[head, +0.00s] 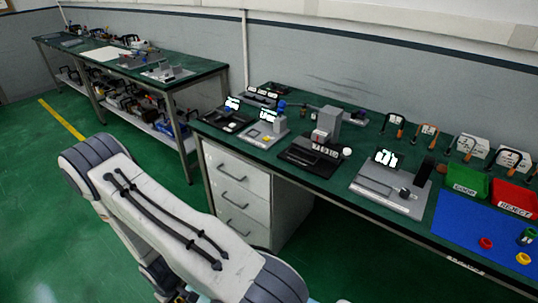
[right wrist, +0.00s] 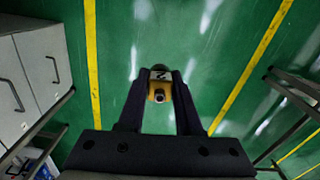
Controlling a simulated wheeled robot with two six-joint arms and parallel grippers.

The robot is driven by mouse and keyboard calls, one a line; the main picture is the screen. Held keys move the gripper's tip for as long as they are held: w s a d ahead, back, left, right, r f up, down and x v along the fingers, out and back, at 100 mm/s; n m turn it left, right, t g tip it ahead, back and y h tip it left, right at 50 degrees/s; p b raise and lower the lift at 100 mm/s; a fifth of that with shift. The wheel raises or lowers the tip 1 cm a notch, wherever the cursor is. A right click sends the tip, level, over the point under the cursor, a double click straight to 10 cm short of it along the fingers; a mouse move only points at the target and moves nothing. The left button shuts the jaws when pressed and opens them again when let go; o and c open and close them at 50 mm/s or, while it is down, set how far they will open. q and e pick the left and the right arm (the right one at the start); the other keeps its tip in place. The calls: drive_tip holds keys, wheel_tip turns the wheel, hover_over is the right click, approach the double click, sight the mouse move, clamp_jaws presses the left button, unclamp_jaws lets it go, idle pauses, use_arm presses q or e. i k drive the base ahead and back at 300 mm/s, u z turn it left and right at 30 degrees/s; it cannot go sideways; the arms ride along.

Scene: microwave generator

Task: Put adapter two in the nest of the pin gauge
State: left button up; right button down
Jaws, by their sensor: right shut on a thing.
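A yellow adapter (right wrist: 157,88) with a pale label bearing a dark mark like a 2 is held between the fingers of my right gripper (right wrist: 160,80) in the right wrist view. A dark round end shows on its near side. The fingers are shut on it, with open green floor beyond. In the head view several gauge devices stand on the green bench, among them a grey one with a lit display (head: 392,184) and one with a grey block (head: 316,143). I cannot tell which is the pin gauge, and no nest is clear. Neither gripper shows in the head view.
A blue mat (head: 470,228) at right bears a red part (head: 486,243), a yellow part (head: 522,258) and a green part (head: 528,237). Green (head: 466,180) and red (head: 514,198) bins stand behind it. White drawers (head: 236,190) stand under the bench. Another bench (head: 205,72) stands at left.

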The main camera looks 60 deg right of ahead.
sight(253, 133)
drive_tip(key=z, duration=0.7)
drive_tip(key=i, duration=0.75)
drive_tip(key=z, duration=0.75)
